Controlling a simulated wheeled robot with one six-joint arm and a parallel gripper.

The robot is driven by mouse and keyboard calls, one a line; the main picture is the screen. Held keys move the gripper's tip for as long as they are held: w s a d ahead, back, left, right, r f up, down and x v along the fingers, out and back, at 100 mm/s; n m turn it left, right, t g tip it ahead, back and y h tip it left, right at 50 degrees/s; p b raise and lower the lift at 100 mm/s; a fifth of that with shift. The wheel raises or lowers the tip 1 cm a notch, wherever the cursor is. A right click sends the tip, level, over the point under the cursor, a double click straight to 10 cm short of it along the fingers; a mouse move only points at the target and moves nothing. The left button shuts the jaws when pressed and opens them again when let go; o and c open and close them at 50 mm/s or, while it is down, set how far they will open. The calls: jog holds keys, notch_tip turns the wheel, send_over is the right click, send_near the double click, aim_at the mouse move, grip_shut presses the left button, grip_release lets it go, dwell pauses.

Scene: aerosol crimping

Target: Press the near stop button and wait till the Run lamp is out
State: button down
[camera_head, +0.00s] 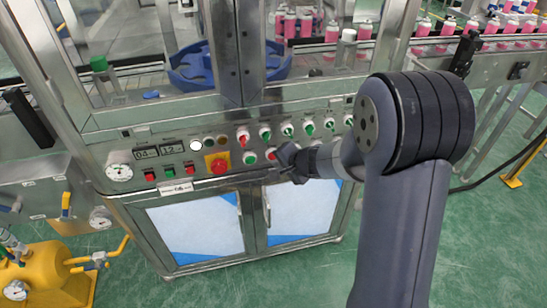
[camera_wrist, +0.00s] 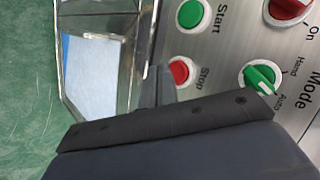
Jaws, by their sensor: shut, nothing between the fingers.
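A red button labelled Stop (camera_wrist: 181,72) shows in the wrist view, partly covered at its lower side by my gripper (camera_wrist: 163,88). In the head view this red button (camera_head: 271,154) sits just left of my gripper (camera_head: 285,156), which is shut and empty at the panel's front. Whether the fingertips touch the button cannot be told. A green Start button (camera_wrist: 191,13) is beside it. Small lamps stand further left on the panel: a white one (camera_head: 196,145) looks bright, with an amber one (camera_head: 209,142) beside it. Their labels are unreadable, so I cannot tell which is Run.
A green Mode selector (camera_wrist: 262,77) and a red On knob (camera_wrist: 288,10) are close by. A red mushroom button on a yellow plate (camera_head: 218,164) is left of my gripper. Cabinet doors (camera_head: 197,228) lie below. Cans line the conveyor (camera_head: 440,40) behind.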

jog(key=s+b, duration=0.1)
jog(key=s, duration=0.1)
jog(key=s+d+b, duration=0.1)
jog(key=s+b, duration=0.1)
jog(key=shift+s+d, duration=0.2)
jog(key=shift+s, duration=0.2)
jog(key=shift+w, duration=0.1)
jog(key=p, duration=0.1)
jog(key=w+p, duration=0.1)
jog(key=p, duration=0.1)
jog(key=shift+w+a+r, duration=0.2)
jog(key=shift+a+r, duration=0.05)
jog(key=shift+p, duration=0.55)
